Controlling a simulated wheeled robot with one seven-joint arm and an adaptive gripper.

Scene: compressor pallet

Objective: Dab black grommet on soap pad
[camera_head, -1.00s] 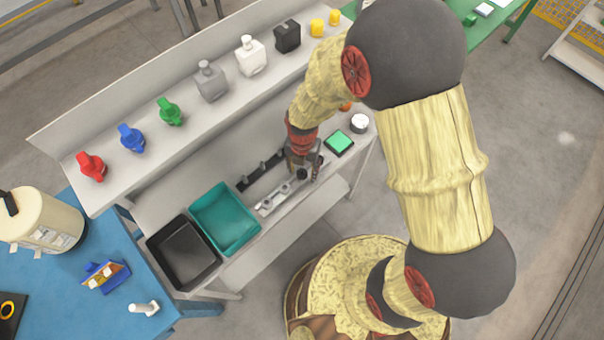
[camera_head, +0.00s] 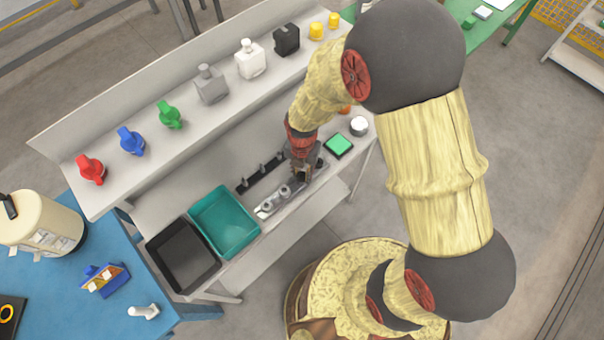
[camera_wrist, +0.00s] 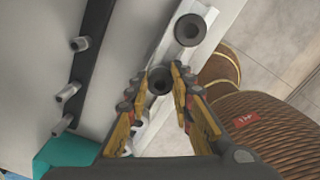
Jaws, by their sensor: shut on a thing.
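My gripper (camera_head: 301,176) is low over the light rail on the workbench. In the wrist view its fingers (camera_wrist: 160,83) are closed around a black grommet (camera_wrist: 160,79), a dark ring with a hole. A second dark grommet (camera_wrist: 190,29) sits farther along the rail (camera_wrist: 206,12). Whether the held grommet still touches the rail is hard to tell. The soap pad appears to be the green pad (camera_head: 339,145) in a dark square holder, to the right of my gripper in the head view and apart from it.
Paler rings (camera_head: 269,204) sit on the rail's left part. A dark strip with upright pegs (camera_head: 262,170) lies behind. A teal bin (camera_head: 252,239) and a black bin (camera_head: 165,271) stand left. A white round item (camera_head: 359,125) is beyond the pad. A shelf (camera_head: 190,135) with bottles runs behind.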

